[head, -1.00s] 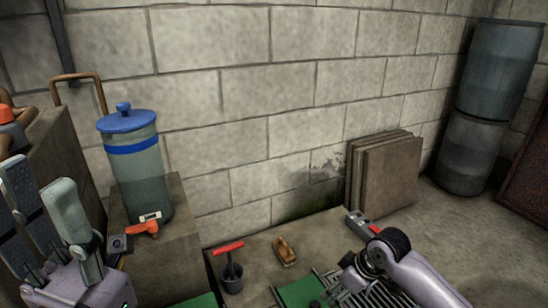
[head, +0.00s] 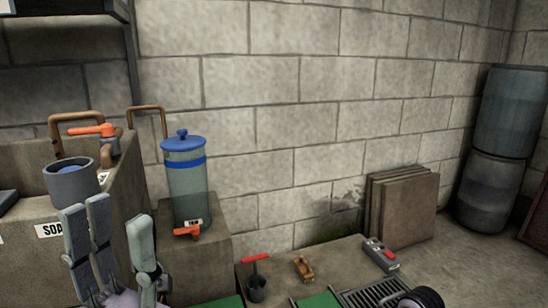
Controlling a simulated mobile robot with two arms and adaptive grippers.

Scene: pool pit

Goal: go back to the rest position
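My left gripper (head: 120,245) stands at the lower left of the head view, fingers pointing up. Its fingers are spread, with a gap between the paired fingers on the left and the single finger on the right, and nothing shows between them. It is in front of the concrete block and trough. My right arm shows only as a dark rounded part at the bottom right edge. Its gripper is out of the picture.
A blue-lidded canister (head: 186,185) with an orange tap stands on a concrete block (head: 205,255). A grey cup (head: 70,180) sits on the trough at left. A red-handled tool (head: 257,275), a brown object (head: 303,268), a grey device (head: 380,254) and a grate (head: 370,296) lie low. Slabs (head: 405,208) and barrels (head: 495,150) stand right.

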